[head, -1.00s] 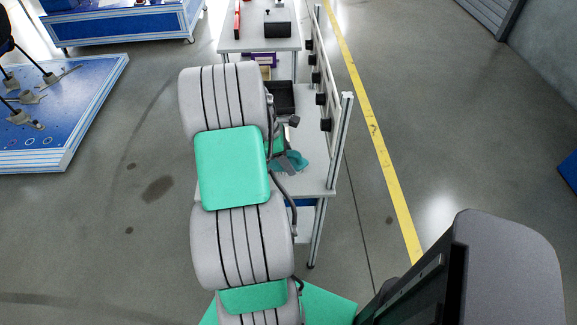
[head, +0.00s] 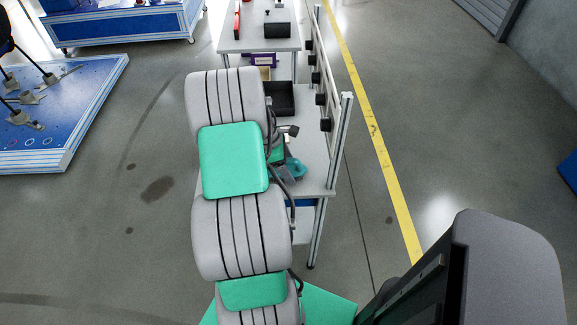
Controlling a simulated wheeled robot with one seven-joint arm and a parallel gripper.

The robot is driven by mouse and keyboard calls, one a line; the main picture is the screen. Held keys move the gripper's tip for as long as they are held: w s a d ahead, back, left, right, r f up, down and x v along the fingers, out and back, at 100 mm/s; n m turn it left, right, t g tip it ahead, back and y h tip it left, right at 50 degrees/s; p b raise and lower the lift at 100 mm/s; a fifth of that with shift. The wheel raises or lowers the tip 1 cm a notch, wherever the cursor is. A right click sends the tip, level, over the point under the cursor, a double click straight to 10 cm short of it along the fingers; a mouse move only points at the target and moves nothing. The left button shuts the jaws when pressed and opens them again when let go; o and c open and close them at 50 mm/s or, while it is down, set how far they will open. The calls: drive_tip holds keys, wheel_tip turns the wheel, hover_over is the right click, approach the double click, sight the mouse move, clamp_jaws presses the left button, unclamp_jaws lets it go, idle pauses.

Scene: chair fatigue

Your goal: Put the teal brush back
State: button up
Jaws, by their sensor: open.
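A small teal thing (head: 297,168), which looks like the teal brush, lies on the grey workbench top (head: 313,150) to the right of my arm. Its left part is hidden, so its full shape cannot be made out. My gripper (head: 286,174) shows only in part, small and dark, at the left edge of the teal thing. It is open. My arm covers most of it, and I cannot tell whether it touches the teal thing.
A black open bin (head: 279,98) stands farther back on the bench. A metal frame post (head: 331,180) rises at the bench's right corner, with a rail of black knobs behind it. A blue platform (head: 50,110) is at the left.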

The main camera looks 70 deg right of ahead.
drive_tip(key=p+v, duration=0.1)
drive_tip(key=v, duration=1.1)
drive_tip(key=shift+r, duration=0.2)
drive_tip(key=w+a+r+m+t, duration=0.1)
drive_tip(key=w+a+r+t, duration=0.1)
drive_tip(key=w+a, duration=0.5)
drive_tip(key=w+a+r+m+t, duration=0.1)
drive_tip(key=w+a+r, duration=0.15)
drive_tip(key=a, duration=0.75)
drive_tip(key=w+a+r+m+t, duration=0.1)
drive_tip(key=w+a+r+t, duration=0.2)
drive_tip(key=a, duration=0.6)
drive_tip(key=s+a+m+t+y, duration=0.1)
drive_tip(key=s+a+m+y, duration=0.1)
drive_tip(key=a, duration=1.4)
drive_tip(key=shift+s+a+f, duration=0.2)
drive_tip(key=shift+s+f, duration=0.1)
drive_tip(key=shift+s, duration=0.15)
drive_tip(key=shift+d, duration=0.1)
